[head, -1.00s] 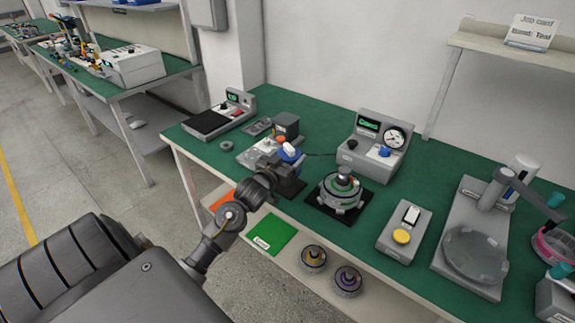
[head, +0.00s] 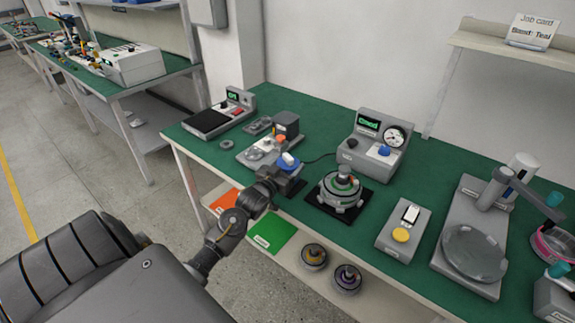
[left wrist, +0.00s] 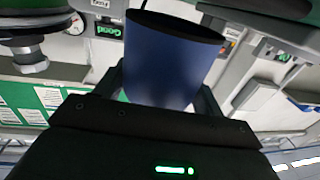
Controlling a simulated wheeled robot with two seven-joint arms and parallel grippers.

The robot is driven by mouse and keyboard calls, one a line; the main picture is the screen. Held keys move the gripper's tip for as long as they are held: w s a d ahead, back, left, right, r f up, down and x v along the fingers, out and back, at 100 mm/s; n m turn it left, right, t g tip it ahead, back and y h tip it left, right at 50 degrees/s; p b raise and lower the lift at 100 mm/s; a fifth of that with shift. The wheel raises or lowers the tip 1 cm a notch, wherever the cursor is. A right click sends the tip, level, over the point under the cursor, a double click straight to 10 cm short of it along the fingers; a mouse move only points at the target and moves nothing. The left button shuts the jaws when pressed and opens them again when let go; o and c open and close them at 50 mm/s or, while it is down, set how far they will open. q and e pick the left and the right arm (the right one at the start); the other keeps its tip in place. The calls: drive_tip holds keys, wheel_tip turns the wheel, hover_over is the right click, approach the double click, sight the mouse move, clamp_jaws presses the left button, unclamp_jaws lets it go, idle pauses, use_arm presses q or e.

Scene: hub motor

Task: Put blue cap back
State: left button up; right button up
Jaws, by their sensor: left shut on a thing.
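My left gripper (head: 277,170) is shut on the blue cap (left wrist: 170,60), which fills the middle of the left wrist view between the two fingers. The cap's dark rim faces away from the gripper in the wrist view. The hub motor (head: 342,190), with a green ring and a raised centre, sits on a black mat right of the gripper, apart from the cap. My right gripper is not in view.
The gauge box (head: 377,142) stands behind the hub motor. A grey fixture (head: 286,126) is just behind the gripper. A yellow-button box (head: 404,231) and a round-plate stand (head: 474,253) are at right. Two round hubs (head: 314,256) lie on the lower shelf.

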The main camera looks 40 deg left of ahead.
use_arm(q)
drive_tip(key=shift+f, duration=0.25)
drive_tip(key=shift+s, duration=0.1)
drive_tip(key=o, duration=1.1)
drive_tip(key=shift+d+f, duration=0.1)
drive_tip(key=shift+r, duration=0.5)
drive_tip(key=s, duration=0.4)
drive_tip(key=s+d, duration=0.1)
drive_tip(key=s, duration=0.3)
drive_tip(key=s+b, duration=0.1)
drive_tip(key=s, duration=0.2)
drive_tip(key=shift+s+d+r, duration=0.2)
drive_tip(key=shift+s+d, duration=0.15)
drive_tip(key=shift+s, duration=0.05)
